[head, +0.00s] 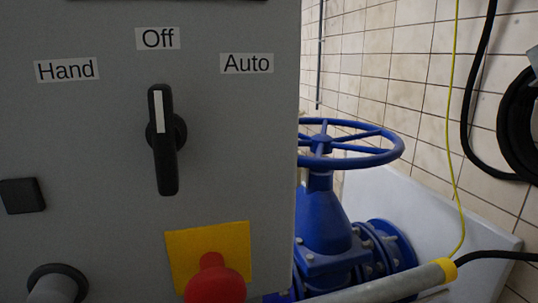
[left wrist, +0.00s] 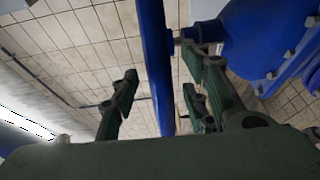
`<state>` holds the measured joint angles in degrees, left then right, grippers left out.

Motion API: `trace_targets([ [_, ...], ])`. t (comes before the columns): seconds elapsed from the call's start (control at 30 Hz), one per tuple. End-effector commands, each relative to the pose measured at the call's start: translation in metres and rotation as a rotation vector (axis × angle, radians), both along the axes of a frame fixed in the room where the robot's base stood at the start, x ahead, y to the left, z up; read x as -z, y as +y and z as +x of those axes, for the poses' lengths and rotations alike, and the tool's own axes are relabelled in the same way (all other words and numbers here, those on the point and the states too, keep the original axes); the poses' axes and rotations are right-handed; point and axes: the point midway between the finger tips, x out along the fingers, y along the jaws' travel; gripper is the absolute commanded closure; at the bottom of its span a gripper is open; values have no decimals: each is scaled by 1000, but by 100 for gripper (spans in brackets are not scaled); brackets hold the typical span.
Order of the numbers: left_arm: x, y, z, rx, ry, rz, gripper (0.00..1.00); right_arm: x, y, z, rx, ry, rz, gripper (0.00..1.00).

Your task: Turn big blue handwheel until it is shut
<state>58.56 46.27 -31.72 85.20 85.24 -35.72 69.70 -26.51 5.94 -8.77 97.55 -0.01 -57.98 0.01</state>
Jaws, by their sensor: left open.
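The big blue handwheel (head: 384,152) sits level on top of a blue valve (head: 322,225), partly hidden behind the grey cabinet at left. In the left wrist view the handwheel (left wrist: 154,60) shows nearly edge-on as a blue bar, with the valve body (left wrist: 265,38) at upper right. My left gripper (left wrist: 160,75) is open, with its green fingers on either side of the blue bar. Gaps show beside the bar; I cannot tell whether a finger touches it. Neither gripper shows in the head view.
A grey control cabinet (head: 90,140) fills the left half of the head view, with a black selector switch (head: 163,140) and a red button (head: 215,280). A grey tube with a yellow end (head: 395,285) lies low in front of the valve. Black hoses (head: 515,125) hang on the tiled wall.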

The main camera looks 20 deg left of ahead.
Motion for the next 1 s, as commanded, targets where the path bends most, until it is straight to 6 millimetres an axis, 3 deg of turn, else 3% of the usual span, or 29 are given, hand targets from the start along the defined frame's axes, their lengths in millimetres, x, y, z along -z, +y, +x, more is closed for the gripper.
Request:
trace_targets([
  [0.2, 1, -12, 20, -2, -1, 0, 58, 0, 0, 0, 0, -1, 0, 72],
  [0.53, 2, -14, 23, -2, -1, 1, 59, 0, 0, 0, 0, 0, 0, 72],
  [1.0, 2, -14, 22, -2, 0, 0, 100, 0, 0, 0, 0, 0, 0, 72],
])
